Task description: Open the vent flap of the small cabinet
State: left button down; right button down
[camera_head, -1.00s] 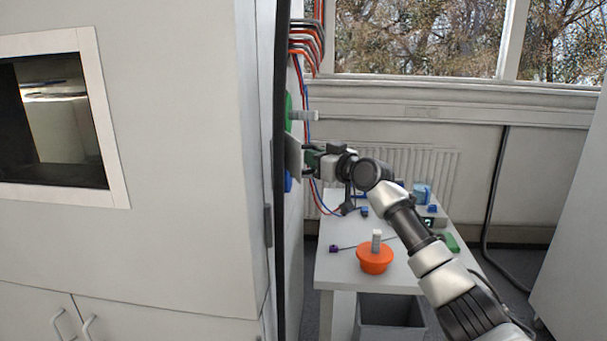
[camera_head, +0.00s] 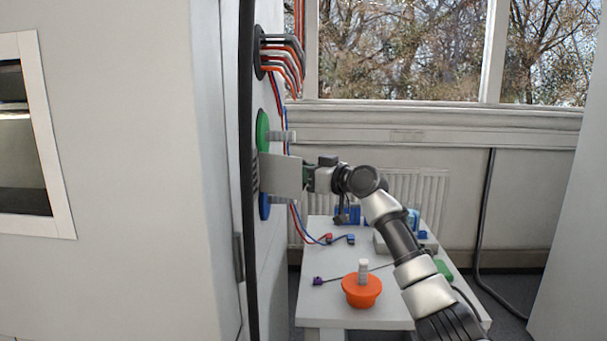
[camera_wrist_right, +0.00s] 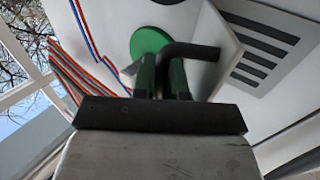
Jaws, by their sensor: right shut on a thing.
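The vent flap (camera_head: 281,174) is a plain grey plate that stands out from the side wall of the cabinet (camera_head: 140,150), at an angle to it. My right gripper (camera_head: 308,176) is at the flap's outer edge, shut on its handle. In the right wrist view, the green-padded fingers of my right gripper (camera_wrist_right: 163,78) are close around a dark bent handle (camera_wrist_right: 190,50). A pale panel with dark slots (camera_wrist_right: 265,45) lies beyond them to the right. The flap's hinge is not clearly visible. My left gripper is not in view.
A green disc (camera_head: 263,132) with a grey peg is just above the flap, and a blue one (camera_head: 265,206) below. Orange and grey cables (camera_head: 285,55) hang higher up. A white table (camera_head: 335,306) to the right bears an orange bowl (camera_head: 362,291) and loose cables.

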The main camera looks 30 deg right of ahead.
dwell(0.5)
jog(key=c, duration=1.2)
grip_release()
jog(key=shift+d, duration=0.1)
jog(key=b+v, duration=0.2)
jog(key=v, duration=0.8)
jog(key=shift+s+b, duration=0.35)
jog(key=shift+b, duration=0.05)
jog(key=shift+d, duration=0.1)
